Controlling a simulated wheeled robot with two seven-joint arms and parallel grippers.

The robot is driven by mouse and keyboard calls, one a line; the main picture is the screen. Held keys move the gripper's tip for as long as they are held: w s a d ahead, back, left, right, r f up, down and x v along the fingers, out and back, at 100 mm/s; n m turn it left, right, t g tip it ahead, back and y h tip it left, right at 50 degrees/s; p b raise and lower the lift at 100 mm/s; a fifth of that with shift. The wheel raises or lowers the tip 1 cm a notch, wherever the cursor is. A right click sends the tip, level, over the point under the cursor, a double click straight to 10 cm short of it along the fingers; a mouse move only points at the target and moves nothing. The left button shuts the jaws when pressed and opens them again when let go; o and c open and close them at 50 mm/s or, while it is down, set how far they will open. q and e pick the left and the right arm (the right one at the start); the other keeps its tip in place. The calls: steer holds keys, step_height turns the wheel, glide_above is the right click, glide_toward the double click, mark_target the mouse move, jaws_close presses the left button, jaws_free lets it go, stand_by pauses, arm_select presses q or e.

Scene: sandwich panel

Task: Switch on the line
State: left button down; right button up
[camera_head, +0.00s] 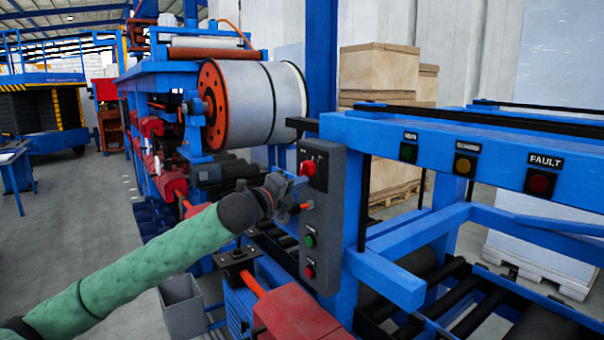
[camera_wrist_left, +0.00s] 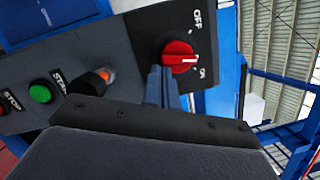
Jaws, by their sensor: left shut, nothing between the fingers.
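The dark grey control box (camera_head: 338,225) stands upright on a blue post. Its red rotary switch (camera_head: 308,167) is near the top. In the left wrist view the red switch (camera_wrist_left: 180,57) sits between OFF and ON labels, its white mark pointing right, nearer ON. A green START button (camera_head: 310,240) and a red STOP button (camera_head: 309,271) are lower. An orange-tipped part (camera_head: 307,205) sits between switch and buttons. My left gripper (camera_head: 297,184) is shut and empty; its fingertips (camera_wrist_left: 165,80) are just below the switch, and I cannot tell whether they touch. My right gripper is out of view.
A blue beam (camera_head: 480,160) carries green, amber and red FAULT lamps right of the box. A large grey roll (camera_head: 250,105) stands behind. A red block (camera_head: 295,318) and an open grey bin (camera_head: 182,305) are below my left arm. Floor is open at left.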

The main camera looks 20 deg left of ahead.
arm_select(q)
steer(key=shift+w+a+m, duration=0.15)
steer(key=shift+a+m, duration=0.05)
steer(key=shift+m, duration=0.8)
steer(key=shift+f+m+h, duration=0.1)
steer(key=shift+m+h, duration=0.3)
steer(key=shift+f, duration=0.1)
